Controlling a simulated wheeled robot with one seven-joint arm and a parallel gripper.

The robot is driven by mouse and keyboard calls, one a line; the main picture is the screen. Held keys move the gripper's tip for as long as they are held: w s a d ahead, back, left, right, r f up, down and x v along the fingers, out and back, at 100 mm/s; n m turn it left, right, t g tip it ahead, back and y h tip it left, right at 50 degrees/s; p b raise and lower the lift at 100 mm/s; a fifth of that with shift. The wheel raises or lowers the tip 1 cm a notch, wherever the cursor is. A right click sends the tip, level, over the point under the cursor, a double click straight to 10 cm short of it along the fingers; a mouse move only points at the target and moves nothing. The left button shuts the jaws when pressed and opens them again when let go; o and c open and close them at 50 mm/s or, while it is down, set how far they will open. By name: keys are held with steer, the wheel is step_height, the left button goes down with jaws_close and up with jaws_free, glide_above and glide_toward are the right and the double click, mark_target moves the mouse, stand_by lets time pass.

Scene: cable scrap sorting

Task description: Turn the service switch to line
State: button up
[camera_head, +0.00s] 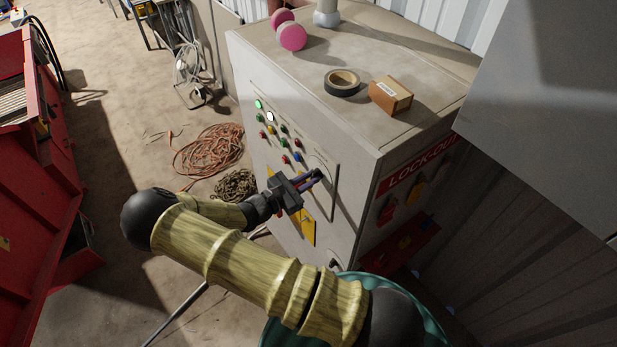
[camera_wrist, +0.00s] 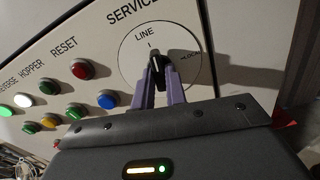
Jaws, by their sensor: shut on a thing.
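The service switch is a black knob (camera_wrist: 157,62) on a round white dial (camera_wrist: 188,75) in the wrist view. The dial has the word LINE at its upper left and a second, hard-to-read label at its right. The knob's upper end sits close to the tick under LINE. My gripper (camera_wrist: 161,80) is shut on the knob, with one purple finger on each side of it. In the head view my gripper (camera_head: 314,179) reaches the front of the grey cabinet (camera_head: 343,150), and the knob is largely hidden there.
Coloured buttons and lamps (camera_wrist: 75,110) lie left of the dial. A tape roll (camera_head: 342,82), a small cardboard box (camera_head: 390,95) and pink discs (camera_head: 291,37) stand on the cabinet top. A red lock-out board (camera_head: 415,170) is on its side. Orange cable (camera_head: 210,150) lies on the floor.

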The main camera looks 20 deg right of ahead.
stand_by(0.3)
steer(key=shift+f+n+p, duration=0.1)
steer(key=shift+n+p, duration=0.35)
steer(key=shift+n, duration=0.65)
steer(key=o, duration=0.9)
steer(key=shift+c, duration=0.2)
steer(key=v, duration=0.7)
steer(key=shift+b, duration=0.3)
steer(key=shift+d, duration=0.1)
